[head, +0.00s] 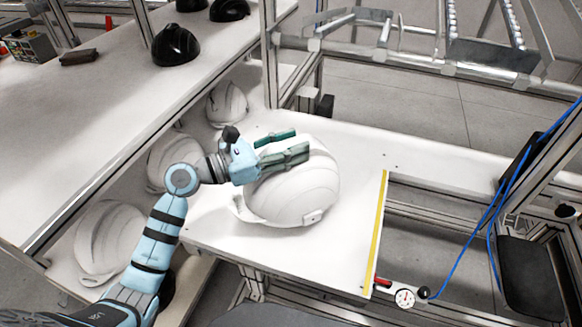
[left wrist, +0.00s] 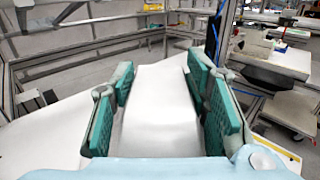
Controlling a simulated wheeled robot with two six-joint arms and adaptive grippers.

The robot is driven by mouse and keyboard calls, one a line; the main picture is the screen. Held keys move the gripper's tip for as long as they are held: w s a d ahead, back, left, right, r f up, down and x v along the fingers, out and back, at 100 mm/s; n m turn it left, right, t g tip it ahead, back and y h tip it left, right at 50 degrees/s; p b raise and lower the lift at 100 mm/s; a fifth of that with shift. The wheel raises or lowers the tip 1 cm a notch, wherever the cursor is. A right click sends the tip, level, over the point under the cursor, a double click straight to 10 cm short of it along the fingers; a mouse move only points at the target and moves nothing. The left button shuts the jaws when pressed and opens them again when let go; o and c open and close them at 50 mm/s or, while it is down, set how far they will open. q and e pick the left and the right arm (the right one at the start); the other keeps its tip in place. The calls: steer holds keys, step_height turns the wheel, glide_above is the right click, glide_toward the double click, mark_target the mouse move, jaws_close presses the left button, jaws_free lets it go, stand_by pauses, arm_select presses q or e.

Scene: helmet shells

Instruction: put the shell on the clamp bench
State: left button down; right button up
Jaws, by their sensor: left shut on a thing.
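A white helmet shell (head: 300,192) sits on or just above the white bench top (head: 225,240) in the head view. My left gripper (head: 285,147) is at the top of this shell, with its green fingers on either side of the raised ridge. In the left wrist view the left gripper (left wrist: 160,110) is shut on the ridge of the shell (left wrist: 158,95), which fills the space between the pads. I cannot tell whether the shell's underside touches the bench. My right gripper is not in view.
More white shells (head: 108,238) stand on a lower shelf at left. Black shells (head: 175,46) stand on the long table (head: 90,120). A yellow strip (head: 376,230) marks the bench's right edge, near a gauge (head: 404,297) and blue cables (head: 492,215). Bare surface lies behind the shell.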

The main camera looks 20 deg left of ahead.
arm_select(q)
step_height(320, 180, down, 4)
steer(key=shift+f+b, duration=0.25)
steer(key=shift+b, duration=0.35)
steer(key=c, duration=1.3)
jaws_free()
steer(key=shift+f, duration=0.15)
steer(key=shift+c, duration=0.2)
steer(key=o, duration=0.5)
steer(key=shift+c, duration=0.2)
steer(key=shift+r, duration=0.2)
